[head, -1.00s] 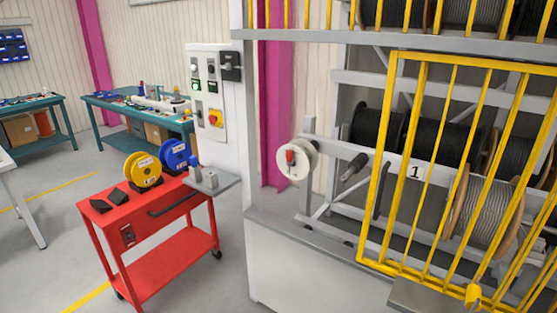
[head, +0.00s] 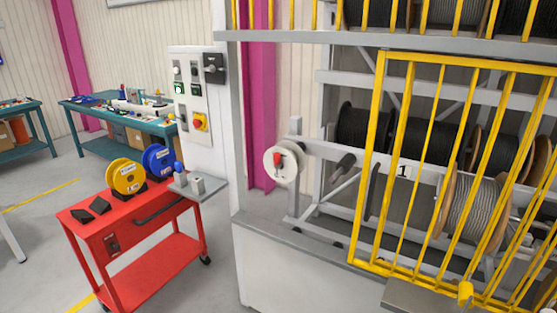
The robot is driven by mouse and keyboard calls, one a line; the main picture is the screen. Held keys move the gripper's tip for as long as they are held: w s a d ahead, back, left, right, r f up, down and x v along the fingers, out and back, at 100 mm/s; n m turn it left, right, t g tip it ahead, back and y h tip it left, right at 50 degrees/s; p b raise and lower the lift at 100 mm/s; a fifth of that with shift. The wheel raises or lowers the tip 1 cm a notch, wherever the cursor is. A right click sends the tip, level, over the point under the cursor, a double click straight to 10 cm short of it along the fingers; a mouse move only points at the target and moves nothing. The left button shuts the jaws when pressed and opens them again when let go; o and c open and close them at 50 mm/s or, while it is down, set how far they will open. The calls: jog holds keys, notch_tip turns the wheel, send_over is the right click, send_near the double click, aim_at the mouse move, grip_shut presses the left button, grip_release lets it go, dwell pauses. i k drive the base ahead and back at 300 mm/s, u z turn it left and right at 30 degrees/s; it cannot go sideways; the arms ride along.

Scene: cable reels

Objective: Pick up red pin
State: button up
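The red pin (head: 279,160) is small and sits at the centre of a white round disc (head: 281,168). The disc is mounted on the grey frame of the reel rack, left of the yellow gate. Nothing covers the pin in the head view. My gripper is not in view.
A yellow barred gate (head: 387,150) stands in front of the cable reels (head: 470,210) on the right. A red cart (head: 120,228) with a yellow reel (head: 126,178) and a blue reel (head: 158,160) stands at the left. A control panel (head: 191,95) is fixed above a small grey shelf (head: 199,188).

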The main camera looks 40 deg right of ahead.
aim_at(277, 155)
jog(key=i, duration=0.9)
jog(key=u, duration=0.05)
